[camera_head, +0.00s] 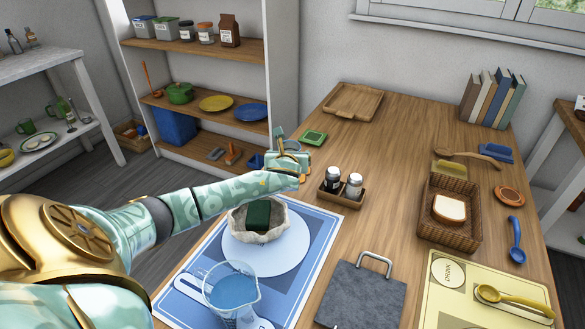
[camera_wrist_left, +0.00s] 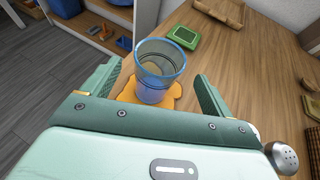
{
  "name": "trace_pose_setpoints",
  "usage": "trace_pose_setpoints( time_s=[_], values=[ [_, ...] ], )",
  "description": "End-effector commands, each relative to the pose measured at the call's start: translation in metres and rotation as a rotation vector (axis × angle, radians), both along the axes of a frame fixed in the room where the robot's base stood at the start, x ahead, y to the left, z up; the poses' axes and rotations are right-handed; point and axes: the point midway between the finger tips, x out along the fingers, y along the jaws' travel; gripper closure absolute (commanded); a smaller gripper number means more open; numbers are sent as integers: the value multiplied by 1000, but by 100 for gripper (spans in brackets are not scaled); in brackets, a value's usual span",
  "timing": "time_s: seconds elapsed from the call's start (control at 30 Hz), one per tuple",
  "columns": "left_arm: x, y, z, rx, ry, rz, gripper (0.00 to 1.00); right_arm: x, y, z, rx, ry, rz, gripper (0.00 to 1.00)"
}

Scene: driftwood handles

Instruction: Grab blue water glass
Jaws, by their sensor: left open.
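The blue water glass (camera_wrist_left: 160,68) is clear and blue-tinted. In the left wrist view it stands upright on an orange, irregular-edged coaster (camera_wrist_left: 172,100) on the wooden table. My left gripper (camera_wrist_left: 157,88) is open, with one finger on each side of the glass and visible gaps to it. In the head view my left gripper (camera_head: 291,156) is over the table's left edge, and the glass is largely hidden behind it there. My right gripper is in neither view.
A green dish (camera_head: 314,137) lies just beyond the gripper. Salt and pepper shakers in a wooden tray (camera_head: 341,201) stand to its right. A blue mat (camera_head: 318,228) with a plate, bowl and measuring jug (camera_head: 233,291) lies nearer. The table's middle is clear.

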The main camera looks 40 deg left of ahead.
Motion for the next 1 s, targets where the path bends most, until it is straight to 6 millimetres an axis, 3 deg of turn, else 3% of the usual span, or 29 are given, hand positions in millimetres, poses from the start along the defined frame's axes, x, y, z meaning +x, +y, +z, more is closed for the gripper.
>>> trace_pose_setpoints(
  time_s=[0.33, 0.67, 0.9, 1.0],
  values=[
    [32, 27, -24, 1, 3, 2, 14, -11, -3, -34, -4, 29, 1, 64],
    [39, 33, -20, 1, -1, 0, 14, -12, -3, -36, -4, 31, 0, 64],
    [39, 33, -20, 1, -1, 0, 81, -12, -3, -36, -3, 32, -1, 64],
    [39, 33, -20, 0, -1, 0, 83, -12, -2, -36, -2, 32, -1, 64]
  ],
)
